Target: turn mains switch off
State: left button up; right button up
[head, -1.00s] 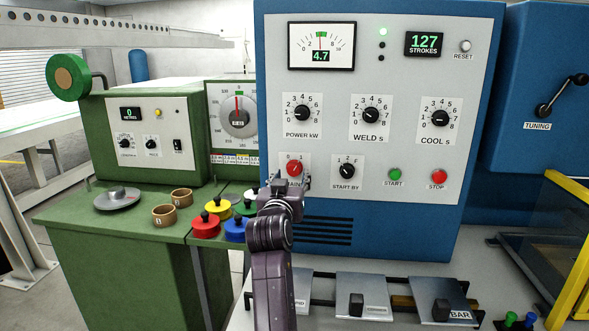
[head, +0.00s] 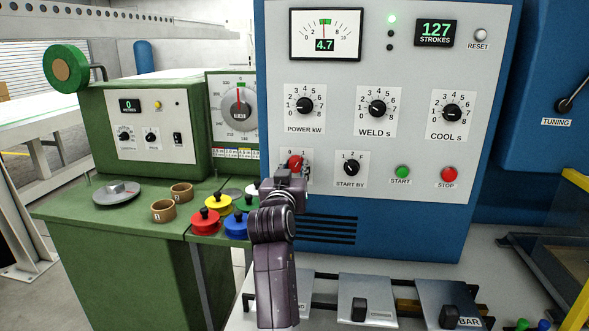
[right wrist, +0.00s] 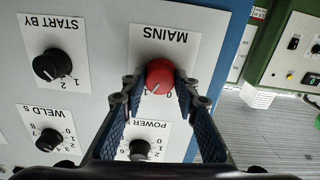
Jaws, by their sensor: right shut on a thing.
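The mains switch (head: 295,162) is a red rotary knob on a white plate low on the left of the blue cabinet front. It also shows in the right wrist view (right wrist: 160,72), where the picture is upside down; its white mark points near the 1. My right gripper (head: 293,169) is at the knob, partly hiding its plate. In the right wrist view my right gripper (right wrist: 159,87) has one finger on each side of the knob and is shut on it. My left gripper is not in view.
The start-by knob (head: 351,167), green start button (head: 402,172) and red stop button (head: 448,174) are to the right. Red, yellow and blue knobbed pieces (head: 205,222) stand on the green bench at left. A lamp (head: 392,19) glows green.

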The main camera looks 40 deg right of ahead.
jog(key=shift+n+p, duration=0.3)
jog(key=n+p, duration=0.2)
jog(key=shift+r+n, duration=0.15)
jog(key=shift+n, duration=0.15)
jog(key=shift+n+p, duration=0.9)
jog(key=shift+p, duration=0.1)
jog(key=n+p, duration=0.2)
jog(key=n, duration=0.1)
jog(key=shift+p, duration=0.4)
pick_arm(q)
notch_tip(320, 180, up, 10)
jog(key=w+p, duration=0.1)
jog(key=p, duration=0.1)
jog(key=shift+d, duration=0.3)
pick_arm(e)
jog(key=shift+d+n, duration=0.1)
jog(key=shift+n, duration=1.9)
pick_arm(q)
jog(key=shift+p, duration=0.3)
